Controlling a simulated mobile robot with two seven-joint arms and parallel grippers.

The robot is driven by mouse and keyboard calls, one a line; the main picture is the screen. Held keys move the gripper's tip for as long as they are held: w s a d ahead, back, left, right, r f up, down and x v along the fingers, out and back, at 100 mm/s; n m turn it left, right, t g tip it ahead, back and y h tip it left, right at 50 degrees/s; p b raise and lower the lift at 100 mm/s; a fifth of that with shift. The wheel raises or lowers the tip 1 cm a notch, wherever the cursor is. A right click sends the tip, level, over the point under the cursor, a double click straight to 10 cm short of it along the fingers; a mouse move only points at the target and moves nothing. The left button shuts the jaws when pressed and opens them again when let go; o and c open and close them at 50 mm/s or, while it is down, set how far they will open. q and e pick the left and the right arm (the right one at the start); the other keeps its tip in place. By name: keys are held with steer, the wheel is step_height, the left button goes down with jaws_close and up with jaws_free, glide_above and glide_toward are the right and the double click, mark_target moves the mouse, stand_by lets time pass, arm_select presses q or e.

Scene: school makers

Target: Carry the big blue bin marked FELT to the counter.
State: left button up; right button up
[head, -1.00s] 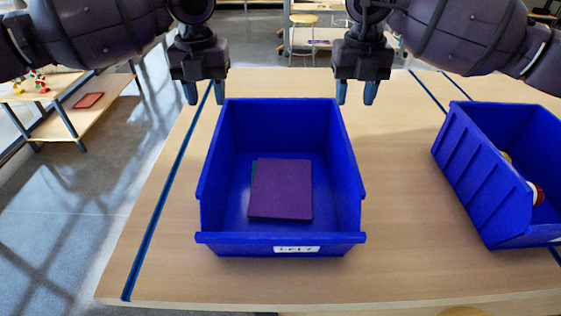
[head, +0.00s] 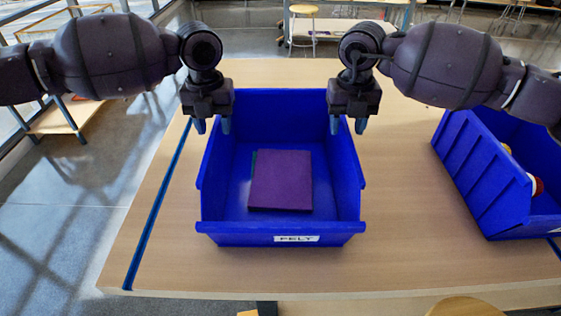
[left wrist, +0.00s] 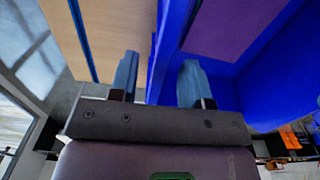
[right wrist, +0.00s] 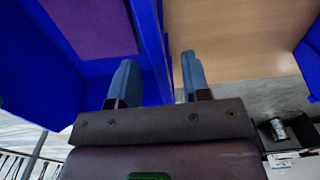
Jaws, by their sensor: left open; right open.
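The big blue bin marked FELT (head: 282,240) stands upright on the wooden table, its label facing me. Purple felt sheets (head: 281,180) lie flat inside it, with a green edge showing. My left gripper (head: 212,126) is at the bin's left wall; in the left wrist view its open fingers (left wrist: 158,82) sit either side of that wall (left wrist: 172,45). My right gripper (head: 348,125) is at the right wall; in the right wrist view its open fingers (right wrist: 157,80) sit either side of that wall (right wrist: 150,40). I cannot tell whether any finger touches the bin.
Another blue bin (head: 480,175) with small items inside stands on the table (head: 400,220) to the right, with a gap between. A stool top (head: 465,307) shows at the near edge. A yellow stool (head: 303,12) and low shelves stand beyond the table.

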arm_select(q)
steer(key=shift+f, duration=0.8)
arm_select(e)
steer(key=shift+f, duration=0.8)
arm_select(q)
jaws_close()
arm_select(e)
jaws_close()
